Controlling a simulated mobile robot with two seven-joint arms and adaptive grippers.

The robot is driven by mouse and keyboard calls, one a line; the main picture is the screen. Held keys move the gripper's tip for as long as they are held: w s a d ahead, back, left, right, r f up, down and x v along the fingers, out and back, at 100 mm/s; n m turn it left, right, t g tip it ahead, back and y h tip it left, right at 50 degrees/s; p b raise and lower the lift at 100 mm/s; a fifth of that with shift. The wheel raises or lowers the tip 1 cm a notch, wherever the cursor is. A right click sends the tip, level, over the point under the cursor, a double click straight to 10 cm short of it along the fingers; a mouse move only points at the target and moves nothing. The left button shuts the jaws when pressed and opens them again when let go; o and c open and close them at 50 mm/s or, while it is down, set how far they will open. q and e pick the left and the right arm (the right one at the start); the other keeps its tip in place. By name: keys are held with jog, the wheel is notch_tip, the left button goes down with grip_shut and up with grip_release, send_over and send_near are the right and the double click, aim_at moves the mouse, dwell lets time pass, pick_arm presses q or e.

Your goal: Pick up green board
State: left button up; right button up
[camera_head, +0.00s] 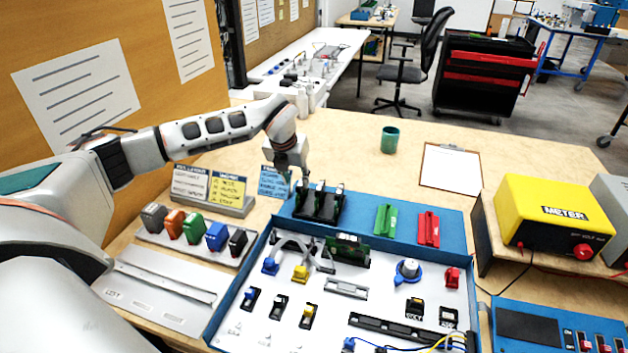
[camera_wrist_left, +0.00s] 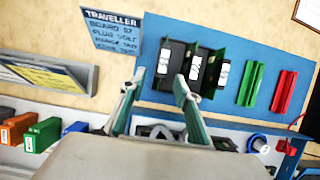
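A black rack of upright boards with white labels (camera_head: 319,203) stands at the left of the blue mat; in the left wrist view a green board (camera_wrist_left: 212,66) shows at its right side. A green slotted piece (camera_head: 385,220) and a red one (camera_head: 428,229) lie right of the rack. Another green board (camera_head: 348,249) sits in the white tray below. My left gripper (camera_head: 293,178) is near the rack's left side. In the left wrist view its fingers (camera_wrist_left: 157,88) are apart with nothing between them. My right gripper is not in view.
A blue-edged tray (camera_head: 225,318) with connectors fills the front. A row of coloured blocks (camera_head: 195,228) and sign stands (camera_head: 215,190) lie left. A yellow meter (camera_head: 553,215) stands right. A cup (camera_head: 390,140) and clipboard (camera_head: 450,168) are behind, with clear wood around them.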

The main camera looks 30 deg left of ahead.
aim_at(300, 184)
pick_arm(q)
jog(key=shift+w+f, duration=0.15)
jog(key=shift+w, duration=0.1)
jog(key=shift+x, duration=1)
jog(key=shift+w+x, duration=0.2)
jog(key=shift+x, duration=1.15)
jog(key=shift+w+x, duration=0.2)
jog(key=shift+x, duration=1.1)
grip_shut()
